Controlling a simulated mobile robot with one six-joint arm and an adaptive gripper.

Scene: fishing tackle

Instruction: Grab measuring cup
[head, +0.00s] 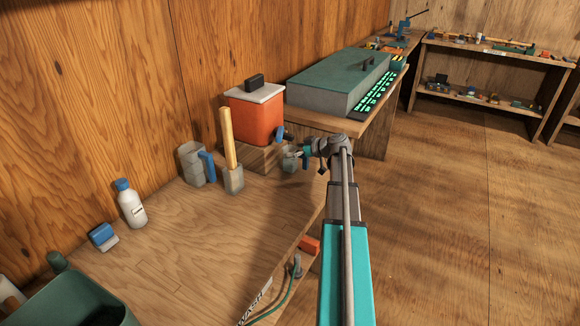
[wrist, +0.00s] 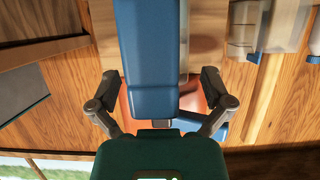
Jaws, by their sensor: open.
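A small grey see-through cup with a blue handle, which looks like the measuring cup (head: 289,164), stands at the table's right edge below the orange container's blue tap. My gripper (head: 299,152) is right at this cup and partly covers it. In the wrist view, a long blue handle (wrist: 147,45) fills the middle, and my gripper (wrist: 160,85) is open with one finger on each side of it. Gaps show between the handle and both fingers. Most of the cup body is hidden behind the handle.
The orange container (head: 255,118) stands on a wooden block close behind the cup. A grey jug (head: 190,163) with a blue handle and a holder (head: 231,180) with a wooden stick stand to the left. A white bottle (head: 132,207) is farther left. The table's middle (head: 190,235) is clear.

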